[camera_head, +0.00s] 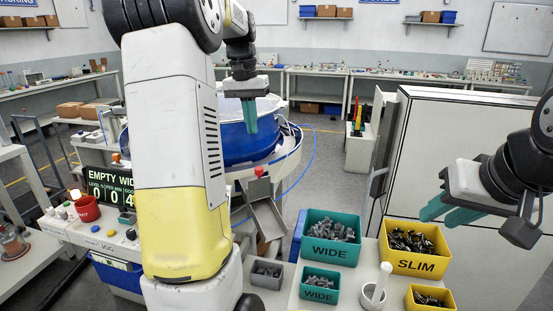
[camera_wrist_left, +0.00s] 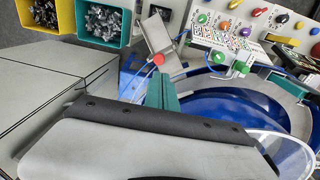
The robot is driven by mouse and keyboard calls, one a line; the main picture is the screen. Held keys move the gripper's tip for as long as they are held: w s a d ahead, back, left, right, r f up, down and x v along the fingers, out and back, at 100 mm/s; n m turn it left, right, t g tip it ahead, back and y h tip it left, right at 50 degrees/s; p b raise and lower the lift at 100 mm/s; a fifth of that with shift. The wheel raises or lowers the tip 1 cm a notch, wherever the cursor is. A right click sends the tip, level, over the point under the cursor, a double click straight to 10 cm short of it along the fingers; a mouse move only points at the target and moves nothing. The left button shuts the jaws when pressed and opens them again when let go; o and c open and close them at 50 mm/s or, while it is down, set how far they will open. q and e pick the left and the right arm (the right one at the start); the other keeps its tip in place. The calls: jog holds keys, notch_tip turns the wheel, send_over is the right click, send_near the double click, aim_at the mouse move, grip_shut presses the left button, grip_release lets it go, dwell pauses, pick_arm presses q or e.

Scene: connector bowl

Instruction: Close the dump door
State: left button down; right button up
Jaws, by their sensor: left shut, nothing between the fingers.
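A red knob (camera_head: 260,172) stands on a post at the bowl feeder's rim, above a sloping grey metal chute (camera_head: 267,220). I take this as the dump door area; I cannot tell the door plate's exact position. The knob (camera_wrist_left: 158,59) and chute (camera_wrist_left: 158,33) also show in the left wrist view. My left gripper (camera_head: 250,125) is shut and empty, fingers pointing down in front of the blue bowl (camera_head: 232,142). In the wrist view its teal fingers (camera_wrist_left: 161,90) appear close to the knob; contact is not clear. My right gripper (camera_head: 445,212) is open and empty at the right.
Teal WIDE bins (camera_head: 316,252) and yellow SLIM bins (camera_head: 412,265) with connectors stand on the front table. A control panel (camera_head: 105,235) with buttons is at left. A large grey cabinet (camera_head: 440,150) stands at right. My left arm hides part of the bowl.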

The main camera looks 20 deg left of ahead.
aim_at(256, 169)
pick_arm(q)
jog(key=f, duration=1.1)
jog(key=shift+w+d, duration=0.3)
jog(key=shift+d, duration=0.1)
notch_tip(256, 169, down, 5)
jog(key=shift+f, duration=0.2)
jog(key=shift+s+f, duration=0.15)
jog(key=shift+f, duration=0.05)
